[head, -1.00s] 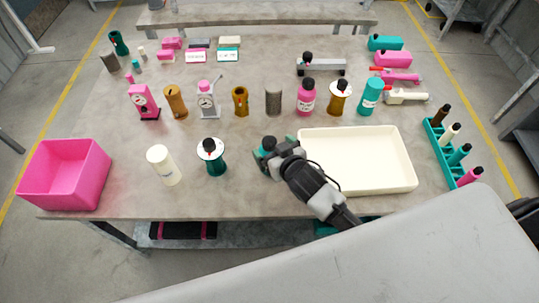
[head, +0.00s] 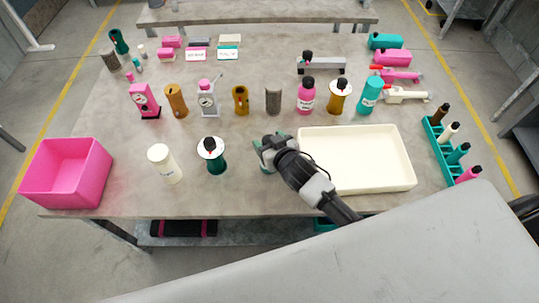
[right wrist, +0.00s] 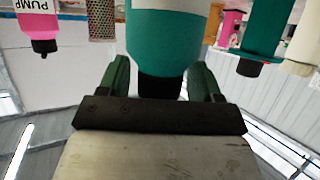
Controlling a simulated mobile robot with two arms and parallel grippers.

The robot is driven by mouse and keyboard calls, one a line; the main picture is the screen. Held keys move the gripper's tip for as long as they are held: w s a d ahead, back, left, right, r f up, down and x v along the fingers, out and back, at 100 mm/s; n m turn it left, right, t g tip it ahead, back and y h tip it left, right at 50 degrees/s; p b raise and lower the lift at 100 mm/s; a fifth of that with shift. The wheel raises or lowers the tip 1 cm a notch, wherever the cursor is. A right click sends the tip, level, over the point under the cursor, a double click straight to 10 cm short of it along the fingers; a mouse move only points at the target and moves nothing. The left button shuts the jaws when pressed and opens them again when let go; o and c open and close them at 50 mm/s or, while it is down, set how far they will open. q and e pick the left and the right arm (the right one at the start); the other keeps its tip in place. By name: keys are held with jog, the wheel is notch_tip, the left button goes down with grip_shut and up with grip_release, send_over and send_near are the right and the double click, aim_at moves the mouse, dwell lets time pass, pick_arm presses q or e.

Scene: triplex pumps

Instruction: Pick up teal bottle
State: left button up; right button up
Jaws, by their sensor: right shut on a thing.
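My right gripper (head: 266,152) is at the front middle of the table, just left of the cream tray. It is shut on a teal bottle (right wrist: 167,45), whose dark cap and neck sit between the green fingers (right wrist: 163,82) in the right wrist view. That view looks upside down, with a pale label at its top edge. In the head view the gripper hides most of this bottle, and I cannot tell if it is off the table. My left gripper is not in view.
The cream tray (head: 408,172) is close on the right and empty. A teal-and-white pump bottle (head: 213,162) and a cream bottle (head: 165,165) stand to the left. A pink bin (head: 62,182) is at the far left. Several bottles stand in a row behind.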

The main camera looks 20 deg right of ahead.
jog(key=shift+c, duration=0.6)
jog(key=shift+r, duration=0.15)
